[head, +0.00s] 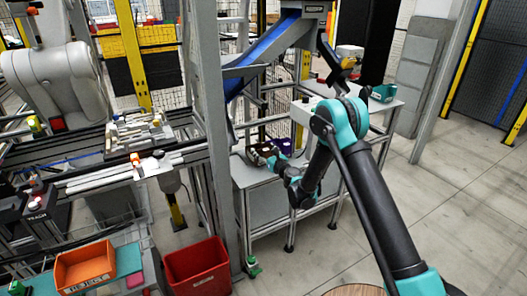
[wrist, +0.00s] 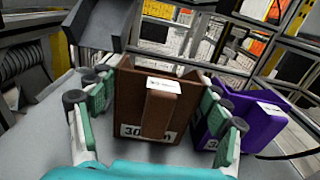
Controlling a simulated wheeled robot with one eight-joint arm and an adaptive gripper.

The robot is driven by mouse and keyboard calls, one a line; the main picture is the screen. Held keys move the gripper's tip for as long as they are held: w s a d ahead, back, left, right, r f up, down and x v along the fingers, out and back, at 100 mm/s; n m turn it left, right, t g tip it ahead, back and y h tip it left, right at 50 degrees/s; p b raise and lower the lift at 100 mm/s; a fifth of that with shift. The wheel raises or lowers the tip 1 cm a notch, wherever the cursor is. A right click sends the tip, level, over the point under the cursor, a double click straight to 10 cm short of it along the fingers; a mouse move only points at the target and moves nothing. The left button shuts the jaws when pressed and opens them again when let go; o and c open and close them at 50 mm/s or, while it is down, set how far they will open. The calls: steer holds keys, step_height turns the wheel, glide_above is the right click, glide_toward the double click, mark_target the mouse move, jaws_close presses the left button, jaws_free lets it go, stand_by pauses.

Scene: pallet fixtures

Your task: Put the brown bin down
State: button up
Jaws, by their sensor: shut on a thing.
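The brown bin (wrist: 135,90) is upright in the middle of the wrist view, with a white label on top and a number label low on its front. My gripper (wrist: 158,92) is shut on it, one green-padded finger at each side. The bin is over the grey table (wrist: 90,150); I cannot tell whether its base touches the surface. In the head view my gripper (head: 268,160) is at the grey table, and the brown bin is small and dark there, partly hidden by the gripper.
A purple bin (wrist: 262,122) stands close on the right of the brown bin, near my right finger. A blue chute (head: 262,48) comes down above the table. A teal bin (head: 383,93) sits on the table farther right. A red crate (head: 198,268) is on the floor.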

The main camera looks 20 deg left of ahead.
steer(key=shift+f, duration=0.2)
steer(key=o, duration=0.9)
steer(key=shift+r, duration=0.1)
